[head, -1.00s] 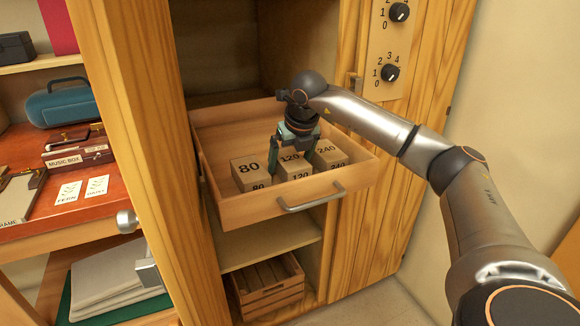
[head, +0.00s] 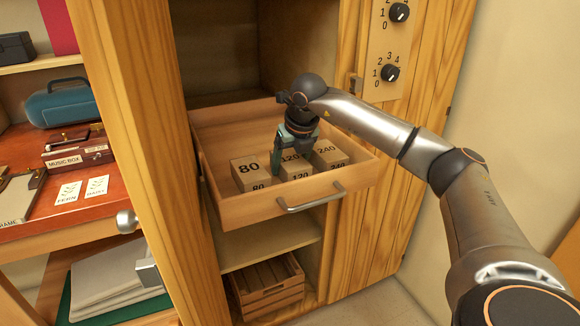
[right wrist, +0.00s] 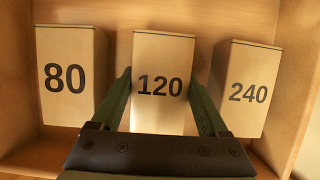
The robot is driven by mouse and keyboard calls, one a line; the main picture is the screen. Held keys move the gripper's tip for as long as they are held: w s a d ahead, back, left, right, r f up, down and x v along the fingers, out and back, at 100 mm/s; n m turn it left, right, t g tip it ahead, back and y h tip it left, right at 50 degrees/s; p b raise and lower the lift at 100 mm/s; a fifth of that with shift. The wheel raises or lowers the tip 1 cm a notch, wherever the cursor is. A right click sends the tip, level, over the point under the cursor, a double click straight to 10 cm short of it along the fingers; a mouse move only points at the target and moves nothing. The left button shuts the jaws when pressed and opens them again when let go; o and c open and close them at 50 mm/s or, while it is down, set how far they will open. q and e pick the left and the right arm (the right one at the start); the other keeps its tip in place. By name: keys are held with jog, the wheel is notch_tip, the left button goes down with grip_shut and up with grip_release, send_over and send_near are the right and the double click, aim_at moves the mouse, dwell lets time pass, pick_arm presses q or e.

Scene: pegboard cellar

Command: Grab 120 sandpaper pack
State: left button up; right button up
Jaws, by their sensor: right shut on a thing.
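The 120 sandpaper pack (head: 297,172) is a tan block with black numbers, standing in the open drawer between the 80 pack (head: 248,173) and the 240 pack (head: 327,156). My right gripper (head: 294,158) reaches down into the drawer and is shut on the 120 pack. In the right wrist view the 120 pack (right wrist: 160,85) sits between the two green fingers, one on each side. The 80 pack (right wrist: 66,80) is left of it and the 240 pack (right wrist: 247,88) right. I cannot tell whether the 120 pack is off the drawer floor. My left gripper is not in view.
The wooden drawer (head: 235,207) has low walls and a metal handle (head: 312,200) at its front. Below is a shelf with a slatted crate (head: 268,287). A panel with two dials (head: 390,73) is right. Shelves with a blue case (head: 60,103) and music box (head: 75,155) stand left.

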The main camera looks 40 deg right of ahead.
jog(key=c, duration=0.7)
jog(key=shift+c, duration=0.5)
jog(key=shift+r, duration=0.15)
